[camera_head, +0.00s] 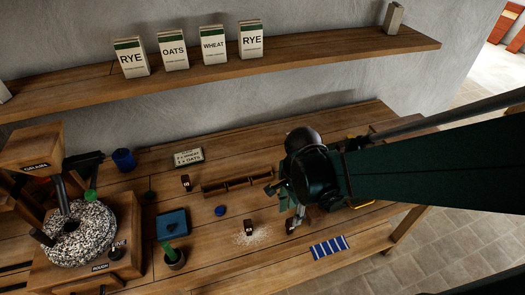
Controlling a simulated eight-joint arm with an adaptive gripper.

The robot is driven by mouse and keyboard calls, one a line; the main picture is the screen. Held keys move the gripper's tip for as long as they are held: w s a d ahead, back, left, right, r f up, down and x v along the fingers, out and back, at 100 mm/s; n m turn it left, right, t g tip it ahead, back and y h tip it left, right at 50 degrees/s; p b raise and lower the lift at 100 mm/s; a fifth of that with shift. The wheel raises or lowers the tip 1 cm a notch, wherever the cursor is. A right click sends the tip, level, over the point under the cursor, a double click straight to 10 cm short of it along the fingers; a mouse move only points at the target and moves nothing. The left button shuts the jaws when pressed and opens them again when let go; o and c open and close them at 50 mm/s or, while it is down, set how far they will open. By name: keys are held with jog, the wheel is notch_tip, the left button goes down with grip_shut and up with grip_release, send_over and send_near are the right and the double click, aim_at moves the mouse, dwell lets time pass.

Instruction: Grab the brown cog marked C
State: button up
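Two small dark brown pieces with white marks lie on the wooden workbench (330,125). One brown piece (186,182) is left of centre, near a small sign. The other brown piece (248,225) is nearer the front, among scattered pale flour or grain. Their letters are too small to read, so I cannot tell which is C. My gripper (290,215) hangs over the bench to the right of the nearer piece, apart from it. Its fingers are partly hidden by my dark wrist, and I cannot see whether it is open or what lies beneath it.
A divided wooden rack (236,184) stands behind the nearer piece. A blue round item (220,211), a blue box (172,224), a green-handled pot (174,257) and a millstone (80,235) are left. A striped blue cloth (329,247) lies front right. A shelf (300,52) with labelled packets runs above.

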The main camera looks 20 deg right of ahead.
aim_at(291, 220)
jog(key=shift+f, duration=1.15)
jog(key=shift+f+b, duration=0.15)
jog(key=shift+b, duration=0.15)
jog(key=shift+s+f+b, duration=0.1)
jog(key=shift+f+b, duration=0.55)
jog(key=shift+f, duration=1.8)
jog(key=c, duration=0.9)
